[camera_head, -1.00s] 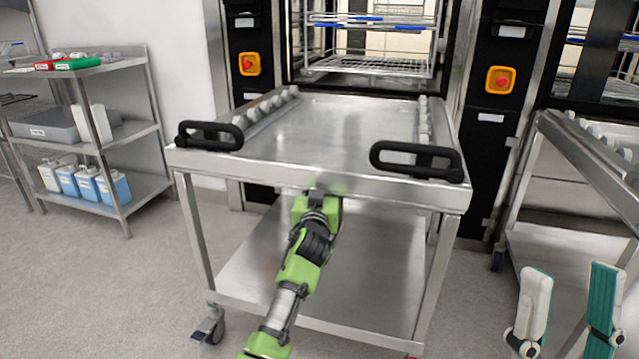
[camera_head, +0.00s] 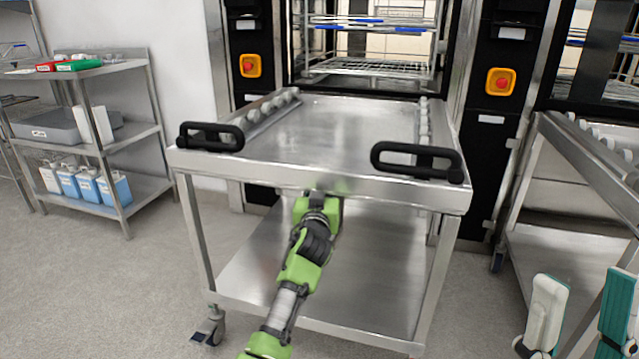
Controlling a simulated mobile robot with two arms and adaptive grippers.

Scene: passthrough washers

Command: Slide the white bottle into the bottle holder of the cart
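The steel cart (camera_head: 330,180) stands in the middle with two black handles on its near side. I cannot make out its bottle holder. Several bottles stand on the bottom shelf of the left rack; the leftmost bottle (camera_head: 51,178) looks whitest, the others are bluish. I cannot tell which is the task's white bottle. My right gripper (camera_head: 588,290) is at the lower right, its white and teal fingers spread with nothing between them, far from the bottles. My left gripper is not clearly seen. A green and black jointed part (camera_head: 300,270) rises from below to the cart's front edge.
The shelf rack (camera_head: 130,135) at the left holds a grey bin (camera_head: 48,126) and a white slab-like item. A washer with wire racks (camera_head: 370,68) is behind the cart. A second steel cart (camera_head: 590,155) stands at the right. Floor is clear between rack and cart.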

